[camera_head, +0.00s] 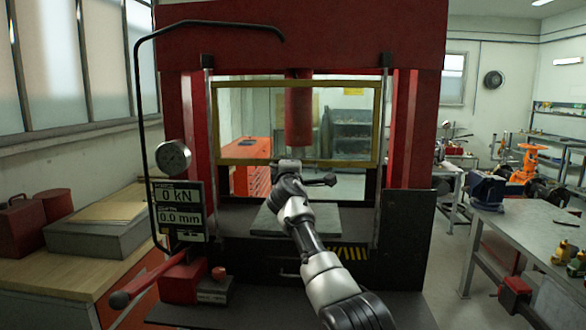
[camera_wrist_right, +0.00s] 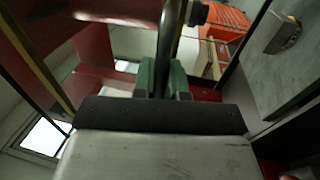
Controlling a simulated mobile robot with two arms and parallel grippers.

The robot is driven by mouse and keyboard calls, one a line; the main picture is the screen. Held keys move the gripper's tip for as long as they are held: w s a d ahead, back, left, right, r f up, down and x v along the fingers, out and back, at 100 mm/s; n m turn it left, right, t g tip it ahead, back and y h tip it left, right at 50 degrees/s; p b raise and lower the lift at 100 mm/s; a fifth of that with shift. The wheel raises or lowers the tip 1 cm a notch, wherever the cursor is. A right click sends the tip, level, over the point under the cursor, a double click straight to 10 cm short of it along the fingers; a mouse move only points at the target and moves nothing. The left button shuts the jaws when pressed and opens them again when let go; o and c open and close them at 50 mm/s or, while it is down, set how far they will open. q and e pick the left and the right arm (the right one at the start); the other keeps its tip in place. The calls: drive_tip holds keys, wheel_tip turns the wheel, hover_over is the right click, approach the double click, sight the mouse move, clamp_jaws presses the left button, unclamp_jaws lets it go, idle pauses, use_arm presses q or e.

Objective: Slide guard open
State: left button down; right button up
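The guard (camera_head: 232,162) is a clear panel in a yellow frame across the front of the red press. Its lower rail sits above the grey plate on the press bed. My right arm reaches up to the guard's lower rail, and my right gripper (camera_head: 290,166) is small and partly hidden by its own wrist there. In the right wrist view its green fingertips (camera_wrist_right: 162,80) lie close on both sides of a dark bar (camera_wrist_right: 171,35), which looks like the guard's handle. My left gripper is not in view.
The red ram (camera_head: 298,112) hangs behind the guard above the grey plate (camera_head: 340,221). A gauge (camera_head: 173,158) and a display reading 0 kN and 0.0 mm (camera_head: 180,207) stand at the left. A bent black tube (camera_head: 138,100) arches there. A workbench (camera_head: 540,225) stands at the right.

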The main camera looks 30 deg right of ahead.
drive_tip(key=o, duration=0.4)
drive_tip(key=shift+o, duration=0.2)
drive_tip(key=shift+f, duration=0.1)
drive_tip(key=b+v, duration=0.3)
drive_tip(key=v, duration=0.7)
drive_tip(key=shift+s+a, duration=0.3)
drive_tip(key=shift+s, duration=0.05)
